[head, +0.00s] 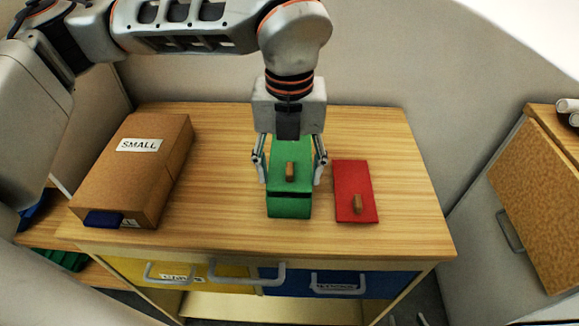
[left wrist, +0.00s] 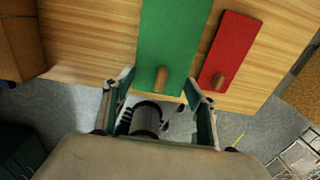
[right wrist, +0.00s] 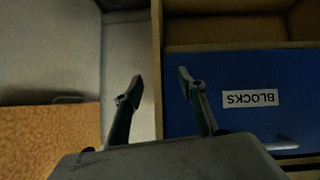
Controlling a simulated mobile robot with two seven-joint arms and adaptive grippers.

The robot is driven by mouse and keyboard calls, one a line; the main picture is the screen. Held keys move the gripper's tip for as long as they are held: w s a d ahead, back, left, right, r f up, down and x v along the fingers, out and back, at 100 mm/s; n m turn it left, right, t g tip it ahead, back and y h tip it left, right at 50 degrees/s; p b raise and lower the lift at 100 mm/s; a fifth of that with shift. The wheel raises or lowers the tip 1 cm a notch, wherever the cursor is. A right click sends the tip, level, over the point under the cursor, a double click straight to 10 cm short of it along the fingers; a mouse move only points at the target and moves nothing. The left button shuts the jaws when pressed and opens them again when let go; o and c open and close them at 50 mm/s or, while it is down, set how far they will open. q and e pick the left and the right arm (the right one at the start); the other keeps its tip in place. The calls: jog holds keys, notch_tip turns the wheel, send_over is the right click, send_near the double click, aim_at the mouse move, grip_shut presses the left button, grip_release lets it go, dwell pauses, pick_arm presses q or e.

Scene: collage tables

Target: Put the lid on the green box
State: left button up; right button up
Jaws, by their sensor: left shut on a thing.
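The green box (head: 289,209) stands on the wooden table. The green lid (head: 275,172), with a small wooden handle, is over it, and a dark strip shows between lid and box at the front. I cannot tell whether the lid rests fully on the box. My left gripper (head: 291,172) comes down from above, with one finger at each side edge of the green lid, and is shut on it. The lid also shows in the left wrist view (left wrist: 172,35). My right gripper (right wrist: 160,80) is open and empty in the right wrist view, out of the head view.
A red lid (head: 352,185) with a wooden handle lies just right of the green box. A cardboard box (head: 150,165) labelled SMALL stands at the left. Below the tabletop are a yellow drawer (head: 228,277) and a blue drawer (right wrist: 235,70) labelled BLOCKS. The table's right side is clear.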

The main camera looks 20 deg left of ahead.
jog(key=shift+s+f, duration=0.25)
jog(key=shift+s, duration=0.2)
pick_arm(q)
jog(key=shift+f, duration=0.35)
pick_arm(e)
jog(key=shift+w, duration=0.15)
jog(key=shift+w, duration=0.2)
pick_arm(q)
jog(key=shift+f, duration=0.25)
pick_arm(e)
jog(key=shift+s+f, duration=0.25)
jog(key=shift+s, duration=0.15)
pick_arm(q)
jog(key=o, duration=1.1)
jog(key=shift+o, duration=0.6)
pick_arm(e)
jog(key=shift+w, duration=0.1)
pick_arm(q)
jog(key=o, duration=0.4)
pick_arm(e)
jog(key=shift+w+r, duration=0.15)
jog(key=shift+w, duration=0.05)
